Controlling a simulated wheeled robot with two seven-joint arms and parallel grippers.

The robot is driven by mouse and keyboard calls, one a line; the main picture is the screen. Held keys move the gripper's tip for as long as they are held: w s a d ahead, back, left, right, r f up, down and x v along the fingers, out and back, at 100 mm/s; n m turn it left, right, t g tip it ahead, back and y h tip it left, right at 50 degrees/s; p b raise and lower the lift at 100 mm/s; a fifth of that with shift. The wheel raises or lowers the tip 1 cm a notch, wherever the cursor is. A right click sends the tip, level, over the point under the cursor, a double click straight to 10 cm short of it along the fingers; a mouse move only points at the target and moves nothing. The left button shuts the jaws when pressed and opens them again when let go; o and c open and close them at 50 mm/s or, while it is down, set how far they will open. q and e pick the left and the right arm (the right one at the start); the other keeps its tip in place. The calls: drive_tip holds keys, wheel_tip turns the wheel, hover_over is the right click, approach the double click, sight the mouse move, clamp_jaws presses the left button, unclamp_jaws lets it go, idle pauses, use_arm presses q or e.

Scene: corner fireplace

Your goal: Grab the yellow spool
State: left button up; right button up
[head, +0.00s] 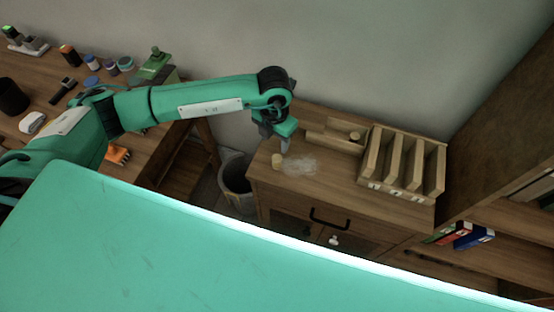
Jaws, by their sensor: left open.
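A small pale yellow-tan cylinder (277,160), which looks like the yellow spool, stands upright on the wooden cabinet (325,190) near its left edge. My left arm reaches in from the left, and my left gripper (285,148) points down close to the spool, just above and to the right of it in the picture. The left gripper is open, with nothing seen between its fingers. I cannot tell whether the fingers touch the spool. My right gripper is not in view.
A wooden rack with upright dividers (403,160) and a wooden block piece (335,138) stand at the back right of the cabinet top. A pale dusty patch (302,166) lies beside the spool. A bin (236,182) stands left of the cabinet. A cluttered workbench (60,92) is farther left.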

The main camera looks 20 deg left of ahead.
sight(277, 158)
use_arm(q)
wheel_tip(277, 158, down, 5)
drive_tip(key=shift+p, duration=0.45)
drive_tip(key=shift+s+d+f+p, duration=0.15)
drive_tip(key=shift+d+f+p, duration=0.05)
drive_tip(key=shift+f+p, duration=0.3)
drive_tip(key=f, duration=0.1)
drive_tip(key=f+p, duration=0.1)
drive_tip(key=f, duration=0.1)
drive_tip(key=shift+s+d+f, duration=0.1)
drive_tip(key=shift+d+f, duration=0.1)
drive_tip(key=shift+f, duration=0.55)
drive_tip(key=c, duration=1)
